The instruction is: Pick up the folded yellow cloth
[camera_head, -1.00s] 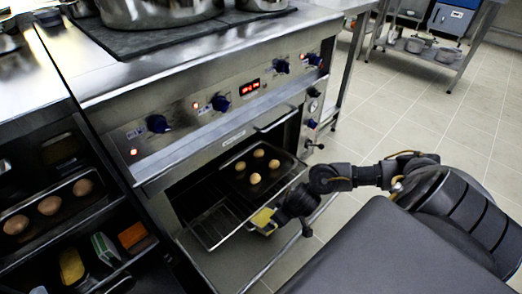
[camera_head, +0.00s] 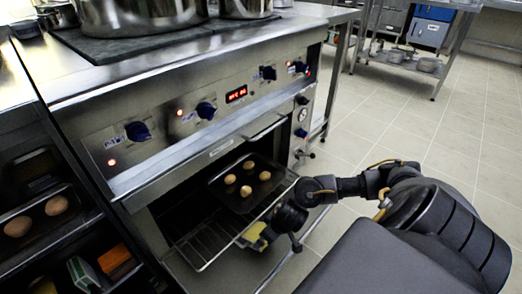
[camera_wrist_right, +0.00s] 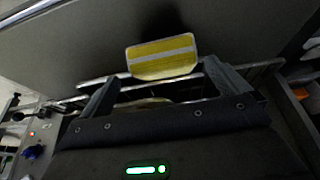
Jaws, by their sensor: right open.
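The folded yellow cloth (camera_head: 254,234) is beside the front right part of the pulled-out oven rack (camera_head: 207,245), partly hidden by my right wrist. In the right wrist view the cloth (camera_wrist_right: 160,50) is yellow with a pale stripe. It lies just beyond and between the fingertips of my right gripper (camera_wrist_right: 161,73). The fingers are spread apart with nothing held between them. I cannot tell whether they touch the cloth, or exactly what it rests on. My left gripper is not in view.
The oven (camera_head: 190,130) is open. A dark tray (camera_head: 214,180) with several round brown items sits in it behind the rack. Large pots (camera_head: 140,15) stand on the stove top. A shelf unit with more items (camera_head: 57,205) is at left.

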